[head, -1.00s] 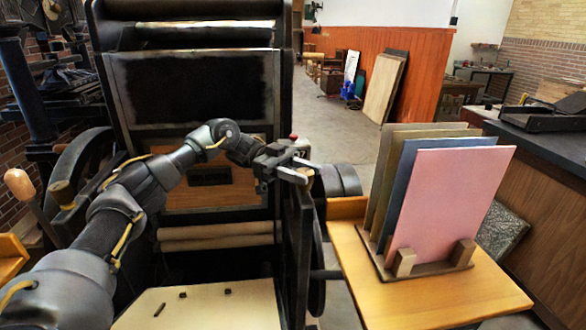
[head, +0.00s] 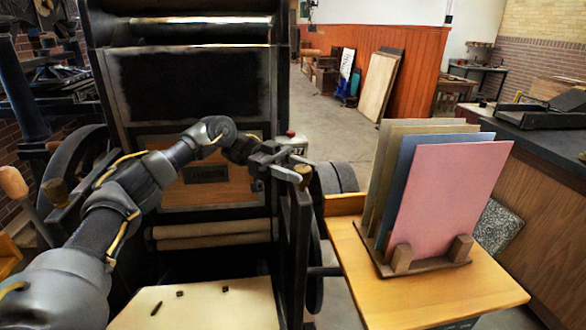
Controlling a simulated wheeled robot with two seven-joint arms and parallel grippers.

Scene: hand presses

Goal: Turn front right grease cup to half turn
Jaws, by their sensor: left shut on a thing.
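The front right grease cup (head: 305,171) shows as a small brownish cap at the top of the press's right side frame (head: 299,225). My left gripper (head: 302,171) reaches across the press from the left, and its grey fingers are shut on the cup. The fingers hide part of the cup, and I cannot tell how far it is turned. The hand press (head: 190,85) stands behind my arm, with a dark flat plate and rollers. My right gripper is not in view.
A wooden side table (head: 430,295) on the right carries a rack of upright boards, a pink one (head: 450,200) in front. A pale board (head: 200,305) with small dark pieces lies in front.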

